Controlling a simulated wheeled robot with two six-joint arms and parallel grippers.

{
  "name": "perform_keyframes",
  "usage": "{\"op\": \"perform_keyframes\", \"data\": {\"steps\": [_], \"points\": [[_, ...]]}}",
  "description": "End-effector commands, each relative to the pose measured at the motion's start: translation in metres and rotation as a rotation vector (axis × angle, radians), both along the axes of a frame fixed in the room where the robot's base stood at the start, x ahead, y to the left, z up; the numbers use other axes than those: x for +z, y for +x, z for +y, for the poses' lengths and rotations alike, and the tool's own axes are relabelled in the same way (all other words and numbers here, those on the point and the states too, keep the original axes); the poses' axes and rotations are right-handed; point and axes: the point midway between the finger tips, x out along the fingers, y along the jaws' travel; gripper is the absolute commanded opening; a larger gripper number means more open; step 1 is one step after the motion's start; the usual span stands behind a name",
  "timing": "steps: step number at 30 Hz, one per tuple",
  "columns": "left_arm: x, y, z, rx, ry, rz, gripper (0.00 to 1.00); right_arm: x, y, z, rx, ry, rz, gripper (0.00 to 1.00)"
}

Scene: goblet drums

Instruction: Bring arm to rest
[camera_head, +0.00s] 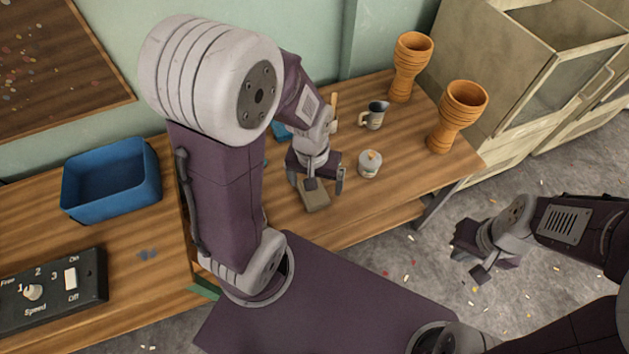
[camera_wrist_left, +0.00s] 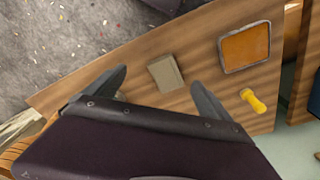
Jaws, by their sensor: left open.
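My left gripper (camera_head: 325,183) is over the wooden table, its jaws apart and nothing between them. A flat tan block (camera_head: 316,199) lies on the table just below it; the block also shows beyond the fingers in the left wrist view (camera_wrist_left: 165,73). The left arm's thick links rise across the middle of the head view and hide part of the table. My right gripper (camera_head: 470,266) hangs over the floor, right of the table, with its two fingers apart and nothing seen between them.
Two orange goblet drums (camera_head: 409,68) (camera_head: 457,116) stand at the table's right end. A metal mug (camera_head: 375,115) and a lidded pot (camera_head: 369,164) stand nearer the left gripper. A blue bin (camera_head: 112,181) and a switch box (camera_head: 52,291) are at left. A cabinet (camera_head: 505,80) is behind.

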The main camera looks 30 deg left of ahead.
Motion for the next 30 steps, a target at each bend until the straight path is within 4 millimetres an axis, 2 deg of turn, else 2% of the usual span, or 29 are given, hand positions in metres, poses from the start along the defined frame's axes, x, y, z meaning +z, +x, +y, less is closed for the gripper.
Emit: {"op": "perform_keyframes", "data": {"steps": [3,11,18,21,30], "points": [[0.008,-0.018,-0.007,-0.166,0.01,-0.024,0.94,0.0,0.0,0.0,0.0,0.0,0.0,0.0],[0.01,-0.02,-0.007,-0.189,0.012,-0.024,0.94,0.001,0.0,0.0,0.0,0.0,0.0,0.0],[0.063,-0.019,-0.007,-0.187,0.012,-0.025,0.94,0.054,0.0,0.0,0.0,0.0,-0.001,0.0],[0.055,-0.019,-0.007,-0.187,0.012,-0.025,0.94,0.046,0.0,0.0,0.0,0.0,-0.001,0.0],[0.054,-0.019,-0.007,-0.186,0.012,-0.024,0.94,0.045,0.0,0.0,0.0,0.0,0.0,0.0]]}}
